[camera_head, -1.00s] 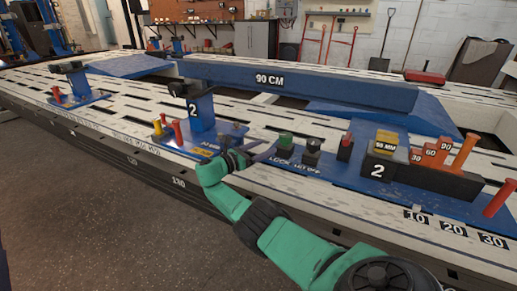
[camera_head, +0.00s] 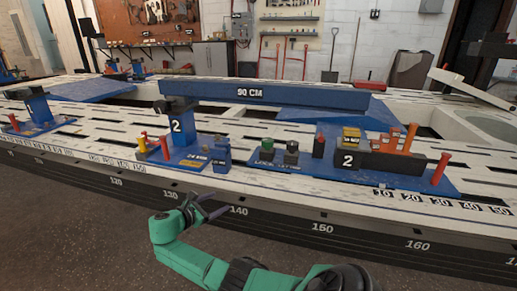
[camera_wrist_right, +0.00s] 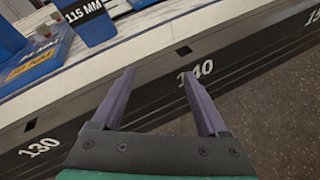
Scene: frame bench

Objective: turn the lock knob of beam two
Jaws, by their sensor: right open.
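A blue panel lettered LOCK (camera_head: 285,166) lies on the bench and bears a green knob (camera_head: 267,144) and a black knob (camera_head: 291,147). I cannot tell which is the lock knob. A black block marked 2 (camera_head: 347,161) is on the same panel. The blue beam marked 90 CM (camera_head: 300,97) lies behind, with the blue post marked 2 (camera_head: 177,126) at its left. My right gripper (camera_head: 214,206) is open and empty in front of the bench side, apart from the knobs. Its open fingers (camera_wrist_right: 157,74) also show in the right wrist view. My left gripper is out of view.
A blue block marked 115 MM (camera_wrist_right: 88,24) stands near the bench edge; it also shows in the head view (camera_head: 221,156). Red and yellow pegs (camera_head: 164,148) stand left of it. Orange pegs (camera_head: 409,139) stand to the right. The floor in front is clear.

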